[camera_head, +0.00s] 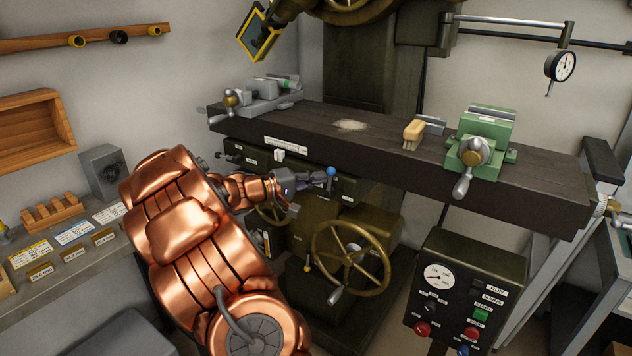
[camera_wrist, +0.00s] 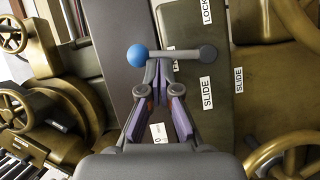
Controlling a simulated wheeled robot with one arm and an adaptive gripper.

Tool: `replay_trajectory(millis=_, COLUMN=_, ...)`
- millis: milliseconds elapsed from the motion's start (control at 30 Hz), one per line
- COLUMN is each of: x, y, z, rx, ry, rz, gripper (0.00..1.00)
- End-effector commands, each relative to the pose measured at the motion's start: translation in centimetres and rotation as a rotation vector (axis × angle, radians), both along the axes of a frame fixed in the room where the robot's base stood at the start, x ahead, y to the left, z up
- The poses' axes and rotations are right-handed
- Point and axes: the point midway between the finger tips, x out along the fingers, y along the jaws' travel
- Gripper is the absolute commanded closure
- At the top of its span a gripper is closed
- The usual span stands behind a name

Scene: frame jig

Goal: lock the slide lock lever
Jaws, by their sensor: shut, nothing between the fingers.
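The slide lock lever has a blue ball knob (camera_head: 331,172) at its end. In the wrist view the knob (camera_wrist: 136,54) is at the left, and a grey rod runs across to a round dark pivot (camera_wrist: 208,52) at the right. A LOCK label (camera_wrist: 207,10) is above the pivot and a SLIDE label (camera_wrist: 207,92) below it. My gripper (camera_wrist: 159,68) is shut and empty, its fingertips at the rod just beside the knob. I cannot tell whether they touch it. In the head view my gripper (camera_head: 318,178) is just left of the knob and partly hidden.
A brass handwheel (camera_head: 352,257) is below the lever. The dark machine table (camera_head: 345,140) overhangs above, carrying a green vise (camera_head: 485,135) and a brush (camera_head: 413,131). A control box (camera_head: 465,290) stands at lower right.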

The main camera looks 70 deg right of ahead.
Motion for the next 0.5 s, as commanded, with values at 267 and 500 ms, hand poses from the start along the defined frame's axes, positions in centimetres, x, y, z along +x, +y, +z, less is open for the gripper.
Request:
replay_trajectory(millis=267, x=-0.23, y=0.05, z=-0.07, rx=-0.008, ry=-0.033, rz=-0.001, gripper=1.0)
replay_trajectory(millis=500, x=-0.41, y=0.08, z=-0.1, rx=-0.015, ry=-0.063, rz=-0.002, gripper=1.0)
